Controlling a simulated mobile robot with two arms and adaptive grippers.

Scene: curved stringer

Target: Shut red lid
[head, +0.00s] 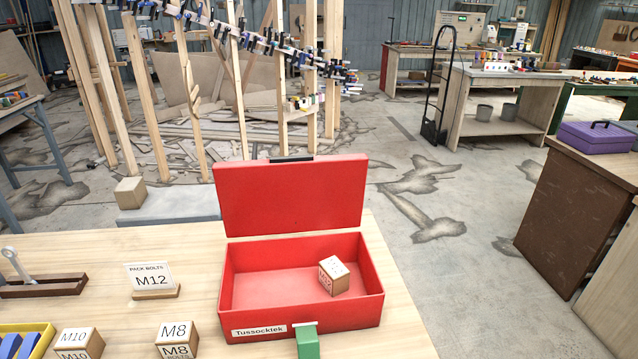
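A red toolbox (232,284) stands on the light wooden table, with a "Tussocklek" label on its front wall. Its red lid (290,198) is open, standing up at the back edge and leaning slightly backward, with a dark handle (291,158) on its top edge. A small labelled cardboard box (334,277) lies inside toward the right; its lettering is too small to read surely. A green piece with a pale top (307,343) shows at the toolbox's front, cut off by the picture edge. Neither of my grippers is in view.
On the table (400,335), left of the toolbox, are an M12 sign (151,279), an M8 box (176,338), an M10 box (79,343), a yellow bin (40,338) and a lever tool (30,279). A wooden post frame stands behind.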

